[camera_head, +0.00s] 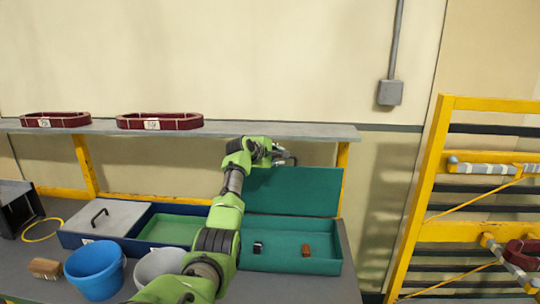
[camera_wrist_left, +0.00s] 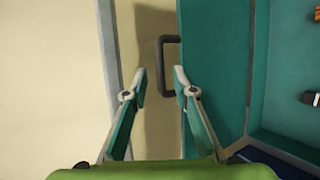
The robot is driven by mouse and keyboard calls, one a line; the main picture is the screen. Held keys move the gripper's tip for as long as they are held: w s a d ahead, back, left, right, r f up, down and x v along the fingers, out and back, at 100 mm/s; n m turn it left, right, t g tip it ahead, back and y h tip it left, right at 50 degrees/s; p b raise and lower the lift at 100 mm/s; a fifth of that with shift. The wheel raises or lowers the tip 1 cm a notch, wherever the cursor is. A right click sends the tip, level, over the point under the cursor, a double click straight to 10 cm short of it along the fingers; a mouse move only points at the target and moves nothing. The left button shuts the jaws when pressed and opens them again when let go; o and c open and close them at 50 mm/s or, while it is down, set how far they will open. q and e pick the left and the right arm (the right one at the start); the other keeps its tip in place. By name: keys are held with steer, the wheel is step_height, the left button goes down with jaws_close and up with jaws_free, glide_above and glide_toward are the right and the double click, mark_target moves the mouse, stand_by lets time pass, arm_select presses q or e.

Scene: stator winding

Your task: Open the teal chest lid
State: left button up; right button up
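The teal chest (camera_head: 290,266) stands on the bench at the right, and its lid (camera_head: 300,192) is raised about upright behind the open box. A small black item (camera_head: 258,248) and a small brown item (camera_head: 306,250) lie inside. My right gripper is out of view.
Left of the chest are a blue box (camera_head: 133,246) with a grey lid (camera_head: 104,217), a blue bucket (camera_head: 95,271), a grey bucket (camera_head: 158,265) and a brown block (camera_head: 44,268). A shelf (camera_head: 300,131) runs behind the lid. A yellow rack (camera_head: 425,200) stands at right.

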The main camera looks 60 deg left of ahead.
arm_select(q)
steer(key=v, duration=0.7)
steer(key=shift+w, duration=0.1)
stand_by(0.5)
